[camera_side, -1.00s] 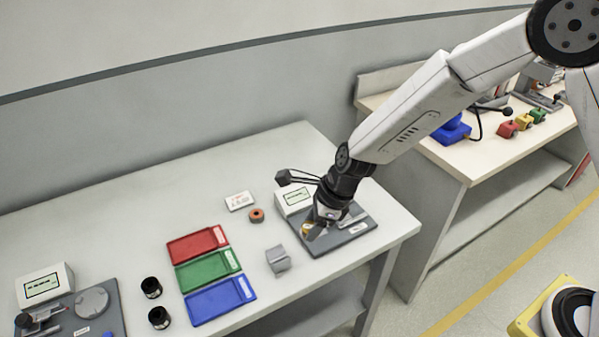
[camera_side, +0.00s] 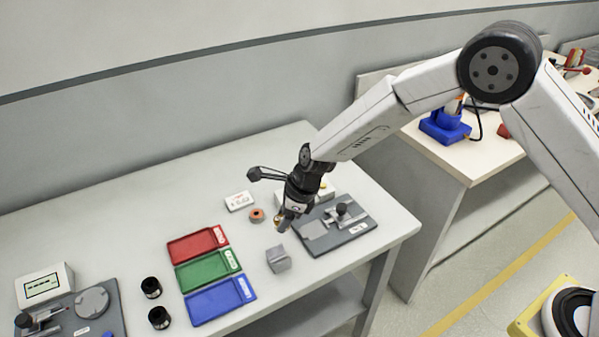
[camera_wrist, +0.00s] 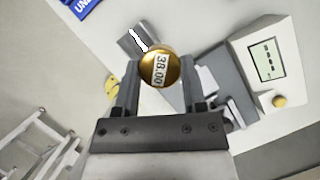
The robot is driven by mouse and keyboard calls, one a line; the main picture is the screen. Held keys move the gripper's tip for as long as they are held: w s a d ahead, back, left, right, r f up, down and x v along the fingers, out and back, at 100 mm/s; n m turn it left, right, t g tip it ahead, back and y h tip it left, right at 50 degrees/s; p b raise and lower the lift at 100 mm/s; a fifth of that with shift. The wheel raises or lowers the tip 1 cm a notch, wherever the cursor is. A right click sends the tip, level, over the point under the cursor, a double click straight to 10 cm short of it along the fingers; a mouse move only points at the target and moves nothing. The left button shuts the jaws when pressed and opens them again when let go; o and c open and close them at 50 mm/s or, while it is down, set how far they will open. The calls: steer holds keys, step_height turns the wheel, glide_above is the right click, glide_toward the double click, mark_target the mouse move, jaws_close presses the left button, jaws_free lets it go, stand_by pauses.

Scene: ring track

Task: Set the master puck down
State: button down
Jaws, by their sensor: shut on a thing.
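The master puck (camera_wrist: 160,67) is a round brass-coloured disc with a white label reading 38.00 in the wrist view. My gripper (camera_wrist: 160,75) is shut on it, one finger on each side. In the side view my gripper (camera_side: 281,224) holds the puck above the table, between the grey block and the orange ring; the puck is small there. The grey block (camera_side: 278,259) stands on the table just in front of the gripper and also shows in the wrist view (camera_wrist: 139,38). The puck appears apart from the block.
A grey gauge plate (camera_side: 350,232) with a fixture lies to the right, its white display box (camera_wrist: 265,60) behind. An orange ring (camera_side: 256,215) and a white card (camera_side: 239,201) lie at the back. Red (camera_side: 198,244), green (camera_side: 208,269) and blue (camera_side: 221,300) trays lie left.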

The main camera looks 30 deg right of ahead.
glide_above(263, 239)
steer(key=d, duration=0.1)
steer(key=shift+s+d+f, duration=0.1)
steer(key=shift+s+f, duration=0.15)
steer(key=shift+f, duration=1.25)
steer(key=shift+s+f, duration=0.2)
steer(key=shift+f, duration=1.3)
steer(key=shift+w+f, duration=0.1)
steer(key=shift+f, duration=0.05)
steer(key=shift+w+f, duration=0.1)
steer(key=shift+f, duration=1.5)
steer(key=shift+f, duration=0.15)
steer(key=shift+c, duration=0.8)
jaws_free()
